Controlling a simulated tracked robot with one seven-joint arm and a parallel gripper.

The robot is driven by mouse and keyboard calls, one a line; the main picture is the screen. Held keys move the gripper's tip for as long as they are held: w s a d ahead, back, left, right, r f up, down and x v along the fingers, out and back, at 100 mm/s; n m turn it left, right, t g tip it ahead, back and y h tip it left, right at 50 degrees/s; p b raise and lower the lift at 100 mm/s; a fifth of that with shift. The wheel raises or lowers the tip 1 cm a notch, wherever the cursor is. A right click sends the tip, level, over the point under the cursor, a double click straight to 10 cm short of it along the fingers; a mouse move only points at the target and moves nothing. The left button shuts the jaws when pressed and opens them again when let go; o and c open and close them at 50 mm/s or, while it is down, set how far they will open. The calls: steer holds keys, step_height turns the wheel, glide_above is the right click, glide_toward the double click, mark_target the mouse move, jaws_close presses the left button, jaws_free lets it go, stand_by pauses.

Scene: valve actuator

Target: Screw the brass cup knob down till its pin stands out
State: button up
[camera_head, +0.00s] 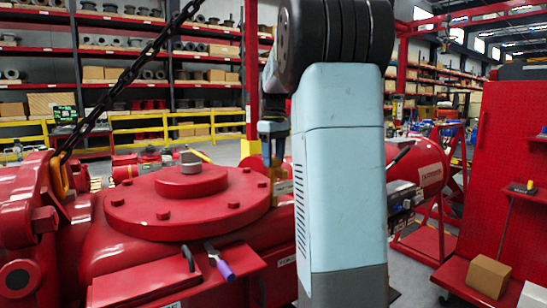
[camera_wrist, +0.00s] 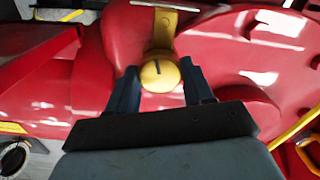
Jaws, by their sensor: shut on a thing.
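The brass cup knob (camera_wrist: 160,77) shows in the wrist view as a round yellow face with a short dark mark on it. A brass-coloured bracket (camera_wrist: 165,30) is just beyond it, against the red valve body. My gripper (camera_wrist: 160,90) has one dark finger on each side of the knob and is shut on it. In the head view my gripper (camera_head: 272,140) points down behind my arm, above a small brass part (camera_head: 275,175) beside the red actuator. The knob's face and any pin cannot be made out there.
The round bolted red cover (camera_head: 140,205) of the actuator lies left of my gripper, with a grey stub on top. A dark chain (camera_head: 120,80) hangs at the left. A red panel (camera_head: 515,150) stands at the right. Shelves line the back.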

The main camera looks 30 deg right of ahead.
steer(key=m, duration=0.4)
steer(key=shift+m, duration=0.3)
steer(key=m, duration=0.3)
steer(key=shift+m, duration=0.3)
steer(key=m, duration=1.3)
steer(key=shift+r+m, duration=0.1)
steer(key=shift+m, duration=0.2)
steer(key=m, duration=0.5)
steer(key=shift+m, duration=0.4)
steer(key=o, duration=1)
